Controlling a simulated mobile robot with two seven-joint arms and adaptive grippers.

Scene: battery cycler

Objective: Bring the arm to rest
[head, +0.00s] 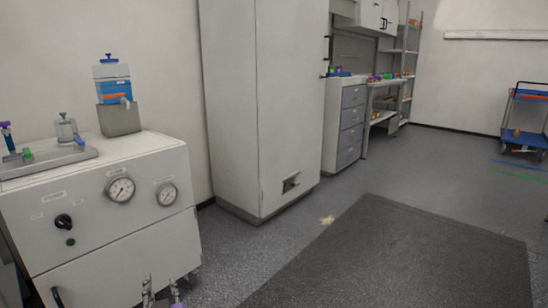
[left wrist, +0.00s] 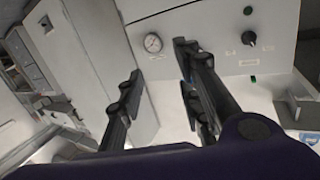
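My left gripper (head: 162,290) shows at the bottom edge of the head view, in front of the white gauge cabinet (head: 115,215). Only its fingertips are in that view. In the left wrist view, the two dark fingers of the left gripper (left wrist: 158,68) stand apart with nothing between them. The cabinet front (left wrist: 215,20) shows beyond them, with a round gauge (left wrist: 153,42) and a black knob (left wrist: 249,38). My right gripper is in neither view.
A blue-filled bottle (head: 115,88) in a grey holder and a small glass bottle (head: 66,130) stand on the gauge cabinet. A tall white cabinet (head: 265,100) stands behind. A dark mat (head: 390,260) lies on open floor at right. A blue cart (head: 525,120) stands far right.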

